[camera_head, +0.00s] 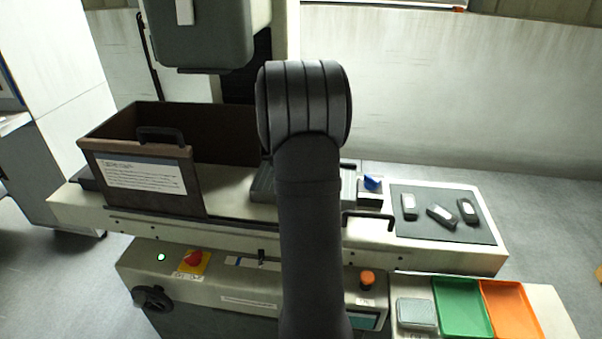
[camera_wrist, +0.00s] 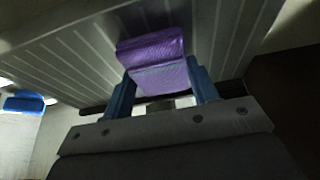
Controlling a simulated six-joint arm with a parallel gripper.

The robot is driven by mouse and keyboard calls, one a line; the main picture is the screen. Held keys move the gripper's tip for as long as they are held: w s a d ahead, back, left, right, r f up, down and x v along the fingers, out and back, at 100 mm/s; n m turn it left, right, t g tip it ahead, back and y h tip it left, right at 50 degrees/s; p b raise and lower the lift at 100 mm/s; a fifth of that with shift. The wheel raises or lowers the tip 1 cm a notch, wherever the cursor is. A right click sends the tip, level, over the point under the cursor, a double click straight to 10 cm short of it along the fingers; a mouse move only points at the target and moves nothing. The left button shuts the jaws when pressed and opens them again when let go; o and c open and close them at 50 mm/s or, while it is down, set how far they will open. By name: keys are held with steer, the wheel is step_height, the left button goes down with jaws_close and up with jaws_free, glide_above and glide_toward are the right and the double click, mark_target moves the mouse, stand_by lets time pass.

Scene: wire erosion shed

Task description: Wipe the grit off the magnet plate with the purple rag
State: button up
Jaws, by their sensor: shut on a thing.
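My gripper (camera_wrist: 160,82) has blue fingers shut on the purple rag (camera_wrist: 152,50), seen in the wrist view. The folded rag lies at or just over the grey ridged magnet plate (camera_wrist: 75,50); I cannot tell whether it touches. In the head view my arm covers the gripper, the rag and the middle of the magnet plate (camera_head: 262,188). Only the plate's left and right ends show there. I cannot make out grit on the visible plate.
A tall brown bin (camera_head: 195,175) stands close left of the plate. A blue object (camera_head: 372,183) sits just right of it. Further right is a dark mat (camera_head: 425,228) with metal parts. Green (camera_head: 462,305) and orange (camera_head: 515,308) trays are in front. A machine head (camera_head: 200,40) hangs behind.

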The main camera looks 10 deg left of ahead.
steer(key=shift+a, duration=1.95)
steer(key=shift+w+a, duration=0.1)
steer(key=shift+w, duration=0.9)
steer(key=shift+w+d, duration=0.2)
steer(key=shift+w, duration=0.05)
steer(key=shift+d, duration=7.2)
steer(key=shift+a, duration=7.4)
step_height(320, 180, up, 8)
